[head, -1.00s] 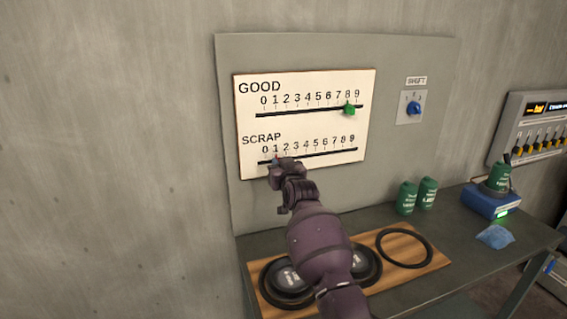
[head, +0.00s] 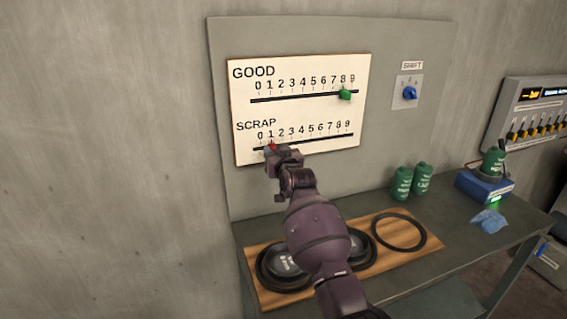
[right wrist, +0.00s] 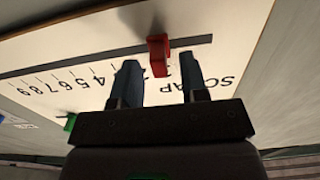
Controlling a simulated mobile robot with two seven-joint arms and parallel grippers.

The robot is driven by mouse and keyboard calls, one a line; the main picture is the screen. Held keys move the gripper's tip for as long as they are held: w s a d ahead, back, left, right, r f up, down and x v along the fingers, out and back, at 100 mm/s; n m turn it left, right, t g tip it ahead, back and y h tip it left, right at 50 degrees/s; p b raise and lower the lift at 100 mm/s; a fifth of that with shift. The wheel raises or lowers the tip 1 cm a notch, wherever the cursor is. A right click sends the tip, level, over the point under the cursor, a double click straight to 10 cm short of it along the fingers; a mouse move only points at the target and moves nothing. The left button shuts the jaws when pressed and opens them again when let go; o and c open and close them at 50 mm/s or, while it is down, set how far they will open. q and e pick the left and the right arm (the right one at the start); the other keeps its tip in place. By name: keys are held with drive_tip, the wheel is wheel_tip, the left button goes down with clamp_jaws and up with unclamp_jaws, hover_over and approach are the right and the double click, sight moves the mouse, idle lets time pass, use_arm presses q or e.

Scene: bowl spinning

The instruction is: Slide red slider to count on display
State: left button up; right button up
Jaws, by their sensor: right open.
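The red slider (head: 271,147) sits on the lower SCRAP track, near the 1 mark. In the right wrist view the red slider (right wrist: 158,55) stands between the two fingertips of my open right gripper (right wrist: 160,66), with a gap on each side. In the head view my right gripper (head: 273,152) is at the left end of that track and hides part of it. The white scale board (head: 310,106) carries GOOD above SCRAP. A lit yellow display (head: 532,96) on the right panel is too small to read. My left gripper is not in view.
A green slider (head: 345,94) is near 8 on the GOOD track. A blue SHIFT knob (head: 409,93) is right of the board. Below, the bench holds a wooden board (head: 262,290) with dark discs, a black ring (head: 399,232), green canisters (head: 402,183) and a blue device (head: 478,187).

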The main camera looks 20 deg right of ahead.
drive_tip(key=s, duration=0.9)
drive_tip(key=shift+s+d, duration=0.15)
drive_tip(key=shift+s, duration=0.25)
drive_tip(key=s+d+f+g, duration=0.3)
drive_tip(key=s+f, duration=0.5)
drive_tip(key=s, duration=0.1)
drive_tip(key=s+d+f+g, duration=0.2)
drive_tip(key=s+f+g, duration=0.2)
drive_tip(key=s+f, duration=0.45)
drive_tip(key=s+d+f+g+h, duration=0.15)
drive_tip(key=s+g, duration=0.25)
drive_tip(key=s, duration=1)
drive_tip(key=s+f+g, duration=0.2)
drive_tip(key=s+g, duration=0.1)
drive_tip(key=s, duration=1)
drive_tip(key=w+f+t, duration=0.7)
drive_tip(key=f, duration=0.3)
drive_tip(key=shift+w+f+n+t+y, duration=0.25)
drive_tip(key=shift+f+n+t+y, duration=0.05)
drive_tip(key=shift+f+t+y, duration=0.1)
drive_tip(key=shift+a, duration=0.15)
